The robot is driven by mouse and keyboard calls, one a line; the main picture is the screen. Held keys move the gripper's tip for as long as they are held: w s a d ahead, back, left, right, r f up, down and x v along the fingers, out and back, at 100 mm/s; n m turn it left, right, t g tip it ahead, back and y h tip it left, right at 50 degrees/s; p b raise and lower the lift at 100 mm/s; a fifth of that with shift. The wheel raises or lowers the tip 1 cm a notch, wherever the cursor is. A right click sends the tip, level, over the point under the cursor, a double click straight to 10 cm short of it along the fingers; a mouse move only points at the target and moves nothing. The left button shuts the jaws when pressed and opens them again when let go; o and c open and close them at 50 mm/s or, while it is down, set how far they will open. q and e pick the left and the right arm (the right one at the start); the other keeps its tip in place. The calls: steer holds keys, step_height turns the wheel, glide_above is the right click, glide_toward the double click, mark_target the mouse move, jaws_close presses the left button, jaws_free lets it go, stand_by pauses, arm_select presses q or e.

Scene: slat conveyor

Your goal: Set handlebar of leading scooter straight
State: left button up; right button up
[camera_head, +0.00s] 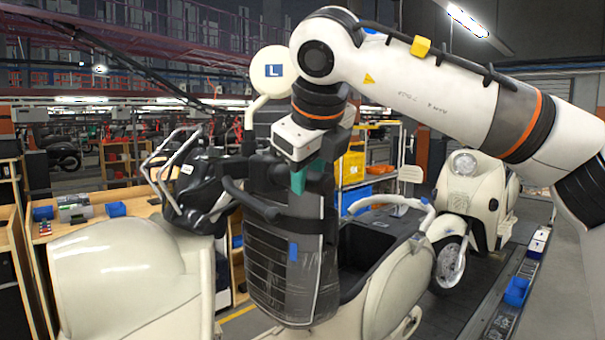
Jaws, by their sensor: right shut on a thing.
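The leading scooter (128,275) is cream and fills the left and lower middle of the view. Its black handlebar (240,194) has a grip reaching right in front of the upright dark ribbed seat (290,262). A cream mirror (270,82) marked "L" rises on a stalk above it. My right gripper (308,182), with teal fingers, points down in front of the ribbed seat at the right part of the handlebar. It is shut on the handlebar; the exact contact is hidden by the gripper. My left gripper is out of view.
A second cream scooter (466,198) stands behind at right, facing me. The conveyor rail (512,292) at right carries a blue bin (517,291). A wooden workbench (85,225) with small parts stands at left. The open compartment (365,241) lies behind the raised seat.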

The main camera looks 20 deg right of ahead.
steer(key=shift+w+d+f, duration=0.1)
steer(key=shift+d+f, duration=0.25)
steer(key=shift+f, duration=0.2)
steer(key=o, duration=1.1)
steer(key=shift+d+r, duration=0.15)
steer(key=shift+d, duration=0.2)
steer(key=shift+c, duration=0.2)
steer(key=shift+a+r, duration=0.3)
steer(key=shift+r, duration=0.1)
steer(key=b+v, duration=0.2)
steer(key=v, duration=0.9)
steer(key=shift+s+d, duration=0.3)
steer(key=shift+s, duration=0.05)
